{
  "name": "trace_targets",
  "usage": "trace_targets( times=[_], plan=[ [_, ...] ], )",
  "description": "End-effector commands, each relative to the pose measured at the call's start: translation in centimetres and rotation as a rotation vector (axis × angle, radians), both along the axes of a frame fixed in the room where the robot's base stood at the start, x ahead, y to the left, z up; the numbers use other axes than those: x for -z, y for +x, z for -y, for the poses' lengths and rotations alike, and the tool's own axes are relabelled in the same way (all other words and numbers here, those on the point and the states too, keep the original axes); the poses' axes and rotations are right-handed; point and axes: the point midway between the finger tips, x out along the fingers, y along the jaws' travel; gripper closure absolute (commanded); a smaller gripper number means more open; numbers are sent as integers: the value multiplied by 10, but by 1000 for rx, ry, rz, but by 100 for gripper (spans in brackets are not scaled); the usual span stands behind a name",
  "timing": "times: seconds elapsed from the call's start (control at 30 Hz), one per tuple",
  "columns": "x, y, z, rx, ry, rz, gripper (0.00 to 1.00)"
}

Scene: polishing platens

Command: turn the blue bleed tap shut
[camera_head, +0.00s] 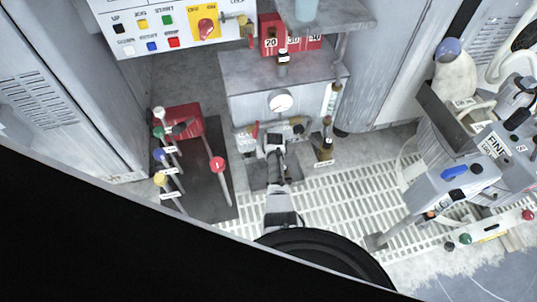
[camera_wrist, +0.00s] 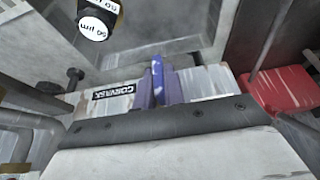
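The blue bleed tap (camera_wrist: 157,75) shows in the wrist view as a narrow upright blue handle between the two fingers of my gripper (camera_wrist: 158,92). The purple-tinted fingers lie close against it on both sides, with no clear gap, so my gripper looks shut on it. In the head view my gripper (camera_head: 272,141) is at the pipework below the round white gauge (camera_head: 281,101). My arm and gripper hide the tap there.
A pale block labelled CORVASK (camera_wrist: 115,94) lies behind the fingers. A dark bottle with a white label (camera_wrist: 98,20) and a red part (camera_wrist: 283,90) are nearby.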

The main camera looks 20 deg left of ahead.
Motion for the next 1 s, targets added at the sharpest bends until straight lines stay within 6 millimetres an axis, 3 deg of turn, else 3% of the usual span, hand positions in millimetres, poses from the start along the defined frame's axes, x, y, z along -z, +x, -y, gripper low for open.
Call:
trace_targets(
  times=[0.47, 1.0],
  plan=[
    [2, 1, 1, 1, 60, -39, 100],
    [7, 3, 4, 1, 386, -259, 100]
  ],
)
